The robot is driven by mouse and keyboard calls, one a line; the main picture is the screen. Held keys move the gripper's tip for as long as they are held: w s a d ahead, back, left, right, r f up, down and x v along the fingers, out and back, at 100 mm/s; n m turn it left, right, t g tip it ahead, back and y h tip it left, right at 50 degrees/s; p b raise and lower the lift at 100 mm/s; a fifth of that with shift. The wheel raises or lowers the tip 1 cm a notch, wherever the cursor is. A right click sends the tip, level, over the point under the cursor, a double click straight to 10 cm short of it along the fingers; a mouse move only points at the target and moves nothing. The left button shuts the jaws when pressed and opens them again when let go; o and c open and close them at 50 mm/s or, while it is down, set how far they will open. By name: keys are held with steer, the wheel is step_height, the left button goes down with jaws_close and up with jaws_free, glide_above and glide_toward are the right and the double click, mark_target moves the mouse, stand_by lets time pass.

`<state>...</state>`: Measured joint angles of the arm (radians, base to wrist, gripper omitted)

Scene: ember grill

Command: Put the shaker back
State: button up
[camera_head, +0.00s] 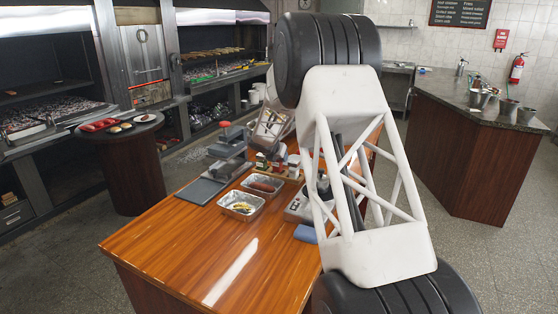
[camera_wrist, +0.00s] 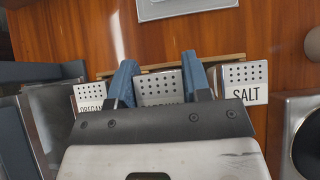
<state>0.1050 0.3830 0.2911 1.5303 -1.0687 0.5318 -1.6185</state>
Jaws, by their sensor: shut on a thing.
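In the wrist view my gripper (camera_wrist: 160,66) has its blue fingers closed on either side of a metal shaker (camera_wrist: 160,84) with a perforated top. Its label is mostly hidden behind the gripper body. The held shaker is in line between the oregano shaker (camera_wrist: 89,96) on the left and the salt shaker (camera_wrist: 246,80) on the right. A strip of wooden rack (camera_wrist: 180,66) shows behind them. I cannot tell whether the held shaker rests in the rack or hangs just above it. In the head view the shaker rack (camera_head: 276,166) is small and partly covered by my arm.
The table's front left is clear.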

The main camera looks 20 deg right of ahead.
steer(key=shift+f, duration=0.75)
steer(key=shift+f, duration=0.15)
steer(key=o, duration=1)
steer(key=shift+v, duration=3.9)
steer(key=shift+a+f, duration=0.15)
steer(key=shift+s, duration=0.15)
